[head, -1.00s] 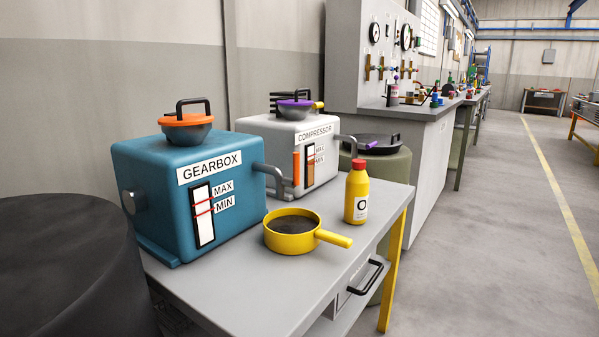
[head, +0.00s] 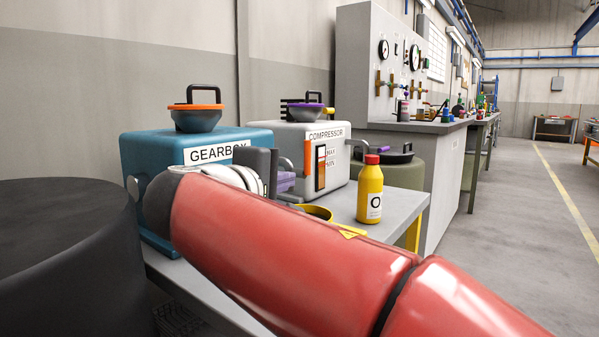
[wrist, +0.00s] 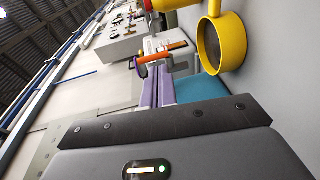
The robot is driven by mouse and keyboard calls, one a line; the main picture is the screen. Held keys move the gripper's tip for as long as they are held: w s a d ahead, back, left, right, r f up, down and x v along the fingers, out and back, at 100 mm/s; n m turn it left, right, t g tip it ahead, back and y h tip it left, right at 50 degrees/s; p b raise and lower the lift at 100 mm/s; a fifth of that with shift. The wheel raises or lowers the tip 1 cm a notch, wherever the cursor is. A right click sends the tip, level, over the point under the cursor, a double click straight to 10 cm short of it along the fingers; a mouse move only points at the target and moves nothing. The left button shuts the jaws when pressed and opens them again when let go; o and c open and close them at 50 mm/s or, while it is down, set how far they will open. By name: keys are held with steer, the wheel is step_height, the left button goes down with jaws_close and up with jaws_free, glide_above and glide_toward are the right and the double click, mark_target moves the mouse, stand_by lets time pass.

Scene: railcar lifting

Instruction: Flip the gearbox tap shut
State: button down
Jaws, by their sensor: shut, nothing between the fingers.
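The teal gearbox (head: 135,155) stands on the grey bench, its sight glass hidden behind my arm. Its tap is a grey spout with an orange lever (head: 307,160) standing upright in the head view. In the wrist view the orange lever (wrist: 153,58) lies just beyond my fingertips, and the spout is partly hidden. My gripper (head: 288,183) has purple fingers, shut and empty, at the gearbox's right side near the spout. The fingers also show in the wrist view (wrist: 157,82). I cannot tell whether they touch the lever.
A yellow pan (wrist: 230,42) sits close by, below the spout. A yellow bottle with a red cap (head: 370,195) stands to the right. The white compressor (head: 335,170) is behind the tap. A dark drum (head: 60,230) stands at the left.

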mark_target(306, 152)
steer(key=a+r, duration=0.1)
steer(key=a+r+t, duration=0.1)
steer(key=a, duration=0.1)
steer(key=shift+w+a, duration=0.1)
steer(key=shift+a, duration=0.1)
steer(key=x, duration=1.4)
steer(key=shift+r, duration=0.25)
steer(key=shift+r, duration=0.1)
